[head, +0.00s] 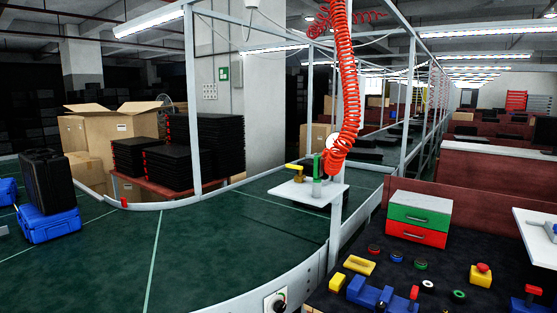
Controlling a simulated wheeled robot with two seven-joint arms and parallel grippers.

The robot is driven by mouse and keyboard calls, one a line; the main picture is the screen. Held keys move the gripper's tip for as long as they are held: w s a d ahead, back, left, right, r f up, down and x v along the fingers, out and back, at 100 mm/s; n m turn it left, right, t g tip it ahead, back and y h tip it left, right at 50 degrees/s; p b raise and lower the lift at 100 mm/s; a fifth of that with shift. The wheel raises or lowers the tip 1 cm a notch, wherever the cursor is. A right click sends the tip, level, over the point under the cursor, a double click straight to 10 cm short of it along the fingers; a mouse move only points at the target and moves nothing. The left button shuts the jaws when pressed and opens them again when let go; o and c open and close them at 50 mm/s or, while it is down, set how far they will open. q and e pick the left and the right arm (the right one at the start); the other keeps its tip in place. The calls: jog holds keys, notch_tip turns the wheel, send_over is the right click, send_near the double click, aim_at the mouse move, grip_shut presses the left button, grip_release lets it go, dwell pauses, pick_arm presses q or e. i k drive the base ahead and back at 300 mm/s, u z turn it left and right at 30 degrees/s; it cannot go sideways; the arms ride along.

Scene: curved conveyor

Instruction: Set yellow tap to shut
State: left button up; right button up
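The yellow tap (295,169) is on a small white shelf (305,195) fixed to a post beside the conveyor, in the middle of the head view. It has a yellow lever that lies roughly level and points left, over a brass-coloured body. The tap is small in the picture, and I cannot tell for sure whether this lever position is open or shut. A green upright fitting (317,167) stands just right of it. Neither of my grippers is in view.
A red coiled hose (346,90) hangs just right of the tap. The green curved conveyor (230,235) fills the middle and left, with blue cases (48,224) at left. A dark bench at right holds a green-and-red drawer box (418,219) and several buttons.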

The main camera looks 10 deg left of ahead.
aim_at(299, 169)
jog(key=u, duration=0.4)
jog(key=i, duration=1.8)
jog(key=z, duration=0.2)
